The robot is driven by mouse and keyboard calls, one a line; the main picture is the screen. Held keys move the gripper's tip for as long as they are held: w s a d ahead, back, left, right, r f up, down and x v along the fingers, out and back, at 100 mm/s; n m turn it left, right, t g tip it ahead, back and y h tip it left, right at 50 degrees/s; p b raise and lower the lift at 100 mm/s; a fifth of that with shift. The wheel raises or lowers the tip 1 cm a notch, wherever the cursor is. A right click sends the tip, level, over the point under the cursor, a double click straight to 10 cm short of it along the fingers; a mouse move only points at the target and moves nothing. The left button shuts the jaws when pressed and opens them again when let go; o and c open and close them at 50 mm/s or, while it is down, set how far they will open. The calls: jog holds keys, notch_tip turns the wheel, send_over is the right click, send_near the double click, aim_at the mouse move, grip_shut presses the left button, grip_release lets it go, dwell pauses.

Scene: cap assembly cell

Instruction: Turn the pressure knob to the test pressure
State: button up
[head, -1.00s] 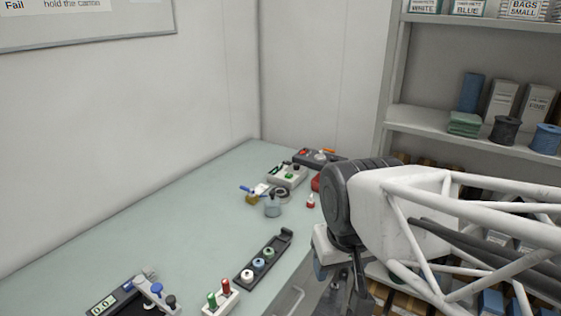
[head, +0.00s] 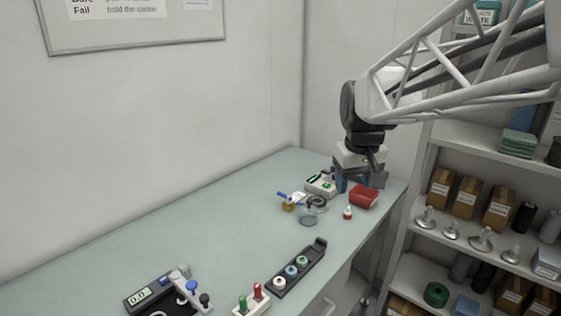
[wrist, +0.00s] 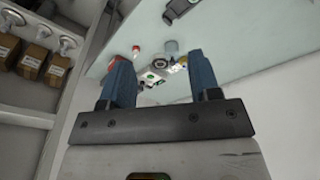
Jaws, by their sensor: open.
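A dark unit with a small display (head: 138,297) reading about 0.0 stands at the near left of the bench. A blue-topped lever (head: 191,286) and a black knob (head: 204,299) stand at its right; I cannot tell whether this is the pressure knob. A white box with green parts (head: 321,186) stands at the far end of the bench. My gripper (head: 358,184) is over that far end, just right of the white box, and hides what lies behind it. In the wrist view its blue fingers (wrist: 159,62) are apart with nothing gripped; small bench items show beyond them.
A red bin (head: 364,197), a red-capped bottle (head: 348,213), a clear jar (head: 308,216) and a dark ring (head: 318,203) are close to my gripper. A dark rack (head: 318,250) holds several caps. Shelves (head: 410,228) stand at right. The bench's left middle is clear.

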jog(key=w+d+f+n, duration=0.1)
jog(key=w+d+f, duration=0.1)
jog(key=w, duration=1.2)
jog(key=w+d+f+n, duration=0.1)
jog(key=w+d, duration=0.2)
jog(key=w, duration=1.1)
jog(key=w+d+f+n, duration=0.1)
jog(key=w+d+f, duration=0.1)
jog(key=w+f, duration=0.3)
jog(key=w+d+f+n+g, duration=0.1)
jog(key=w+f, duration=0.4)
jog(key=w, duration=0.6)
jog(key=w+d+f+n, duration=0.1)
jog(key=w+d+f, duration=0.2)
jog(key=w+f, duration=0.3)
jog(key=shift+w+d+g, duration=0.1)
jog(key=shift+w+g, duration=0.3)
jog(key=shift+w, duration=0.5)
jog(key=shift+w+d+f, duration=0.15)
jog(key=shift+w+f, duration=0.2)
jog(key=shift+f, duration=3.9)
